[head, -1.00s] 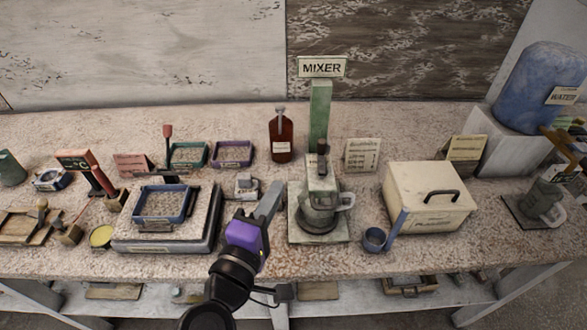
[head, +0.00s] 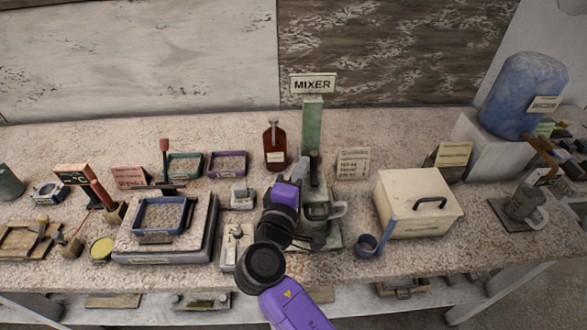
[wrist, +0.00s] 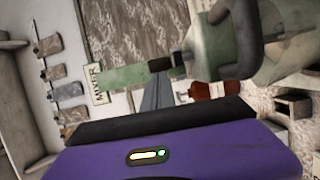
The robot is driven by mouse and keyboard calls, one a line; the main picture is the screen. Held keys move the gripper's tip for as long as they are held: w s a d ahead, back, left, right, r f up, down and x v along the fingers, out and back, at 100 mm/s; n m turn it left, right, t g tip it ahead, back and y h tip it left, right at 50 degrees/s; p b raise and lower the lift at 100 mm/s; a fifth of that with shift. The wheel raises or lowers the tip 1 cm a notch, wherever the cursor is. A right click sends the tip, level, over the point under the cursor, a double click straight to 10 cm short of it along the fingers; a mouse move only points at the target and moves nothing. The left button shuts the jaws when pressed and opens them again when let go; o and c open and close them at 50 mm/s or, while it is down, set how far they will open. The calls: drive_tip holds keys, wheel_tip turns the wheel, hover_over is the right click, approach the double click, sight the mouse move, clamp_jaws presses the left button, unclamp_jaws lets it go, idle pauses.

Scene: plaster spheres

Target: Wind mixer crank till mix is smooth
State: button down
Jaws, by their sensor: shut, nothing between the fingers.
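The mixer (head: 318,207) is a grey-green machine with a jug and a pale handle, standing on a base on the bench. Its dark upright crank handle (head: 314,163) is at the top. A green post behind it carries the sign MIXER (head: 313,84). My gripper (wrist: 157,82) is shut and empty, with its narrow grey fingers pointing at a dark block, probably the crank grip (wrist: 160,64). I cannot tell whether they touch it. The mix inside is hidden.
A cream box (head: 418,204) with a black handle and a blue cup (head: 367,245) stand right of the mixer. A brown bottle (head: 275,145) is behind it. A blue tray (head: 160,216) on a slab lies to the left. A small card (head: 352,164) stands behind right.

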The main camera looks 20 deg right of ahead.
drive_tip(key=shift+w+d+f+m+g+h+b, duration=0.1)
drive_tip(key=shift+w+d+m+g+h+b, duration=0.1)
drive_tip(key=shift+m+g+h+b, duration=0.65)
